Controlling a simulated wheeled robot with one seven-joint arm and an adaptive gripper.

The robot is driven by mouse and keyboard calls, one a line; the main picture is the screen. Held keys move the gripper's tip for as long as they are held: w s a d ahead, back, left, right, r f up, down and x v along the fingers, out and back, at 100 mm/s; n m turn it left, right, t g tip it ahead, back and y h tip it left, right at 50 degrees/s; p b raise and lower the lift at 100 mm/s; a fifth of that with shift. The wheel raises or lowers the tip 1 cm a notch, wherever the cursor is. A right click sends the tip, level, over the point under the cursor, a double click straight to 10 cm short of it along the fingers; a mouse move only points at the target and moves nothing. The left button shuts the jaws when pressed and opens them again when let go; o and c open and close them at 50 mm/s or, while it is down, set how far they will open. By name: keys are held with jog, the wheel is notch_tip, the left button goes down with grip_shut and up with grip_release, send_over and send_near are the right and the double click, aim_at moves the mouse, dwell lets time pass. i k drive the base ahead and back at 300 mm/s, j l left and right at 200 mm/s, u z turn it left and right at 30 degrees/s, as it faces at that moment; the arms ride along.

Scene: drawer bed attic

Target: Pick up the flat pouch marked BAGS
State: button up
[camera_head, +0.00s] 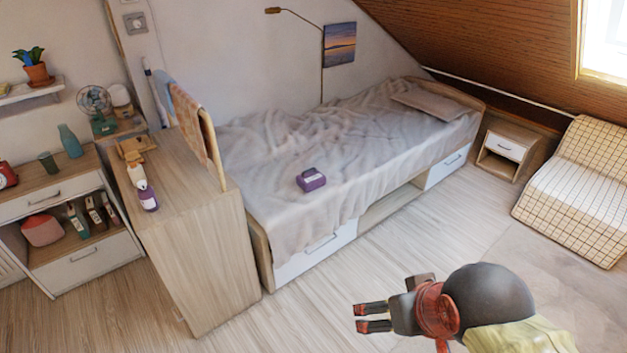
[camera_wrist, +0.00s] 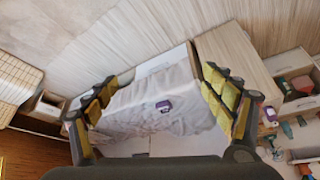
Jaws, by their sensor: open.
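A small purple item with a white label (camera_head: 311,180) lies on the rumpled bedding, near the bed's front edge. It may be the pouch, but its lettering is too small to read. It also shows in the wrist view (camera_wrist: 163,106), between my fingers but well beyond them. My gripper (camera_head: 358,318) is open and empty in the head view, over the floor in front of the bed and apart from the item. Its two yellow-padded fingers stand wide apart in the wrist view (camera_wrist: 159,76).
The bed (camera_head: 265,245) has drawers along its front. A wooden cabinet (camera_head: 200,245) stands at its left end, bearing a purple-and-white bottle (camera_head: 148,198). A nightstand (camera_head: 507,150) and a checked folded mattress (camera_head: 580,190) are at right. The floor (camera_head: 375,250) before the bed is clear.

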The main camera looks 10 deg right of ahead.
aim_at(311, 179)
jog(key=i+z, duration=0.2)
jog(key=z, duration=0.2)
jog(key=i+j+z, duration=0.15)
jog(key=z, duration=0.25)
jog(key=i+j+z, duration=0.15)
jog(key=i+j, duration=0.4)
jog(key=i+j+z, duration=0.15)
jog(key=i+j, duration=0.45)
jog(key=i+j+z, duration=0.15)
jog(key=i+j, duration=0.35)
jog(key=j, duration=0.25)
